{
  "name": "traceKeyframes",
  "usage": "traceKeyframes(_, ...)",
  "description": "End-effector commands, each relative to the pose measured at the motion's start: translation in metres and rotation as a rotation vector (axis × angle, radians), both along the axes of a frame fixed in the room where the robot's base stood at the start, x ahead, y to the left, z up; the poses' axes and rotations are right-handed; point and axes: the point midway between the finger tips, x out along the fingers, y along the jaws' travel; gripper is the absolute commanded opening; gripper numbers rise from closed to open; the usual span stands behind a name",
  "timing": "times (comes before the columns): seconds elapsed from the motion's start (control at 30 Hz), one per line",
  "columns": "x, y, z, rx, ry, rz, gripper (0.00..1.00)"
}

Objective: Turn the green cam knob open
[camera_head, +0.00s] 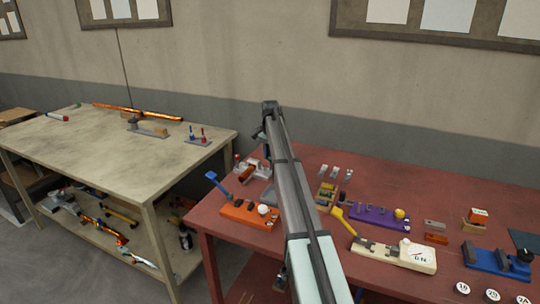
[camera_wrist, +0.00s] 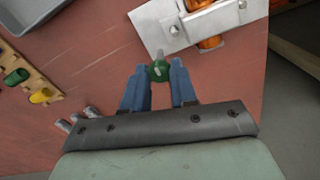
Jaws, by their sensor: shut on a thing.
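The green cam knob (camera_wrist: 159,71) shows in the wrist view between the tips of my gripper's two blue fingers (camera_wrist: 160,76). My gripper is shut on it. The knob sits at the near edge of a light grey metal plate (camera_wrist: 158,30) with screws and orange cylindrical parts on it. In the head view, my arm covers the knob and my gripper, and part of a pale fixture (camera_head: 244,163) shows to the left of my arm on the red table. The exact turn of the knob is hard to read.
The red table (camera_head: 440,195) also holds an orange block with a blue lever (camera_head: 248,216), a purple block (camera_head: 372,217), a cream gauge block (camera_head: 408,258) and a blue fixture (camera_head: 490,261). In the wrist view, a wooden rack with coloured pegs (camera_wrist: 35,80) stands left of my gripper.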

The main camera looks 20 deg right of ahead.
Motion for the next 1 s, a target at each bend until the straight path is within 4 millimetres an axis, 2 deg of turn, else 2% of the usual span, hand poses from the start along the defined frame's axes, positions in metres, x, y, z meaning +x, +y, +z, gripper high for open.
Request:
traceKeyframes(0.17, 0.0, 0.0, 0.0, 0.001, -0.001, -0.001, 0.0)
traceKeyframes(0.2, 0.0, 0.0, 0.0, 0.001, -0.001, -0.001, 0.3)
traceKeyframes(0.43, 0.0, 0.0, 0.0, 0.0, 0.0, 0.001, 0.52)
traceKeyframes(0.77, 0.0, 0.0, 0.003, 0.001, -0.001, 0.001, 0.53)
traceKeyframes(0.87, 0.001, 0.0, 0.012, 0.0, -0.001, 0.001, 0.53)
traceKeyframes(1.0, 0.001, 0.0, 0.035, 0.0, -0.001, 0.001, 0.53)
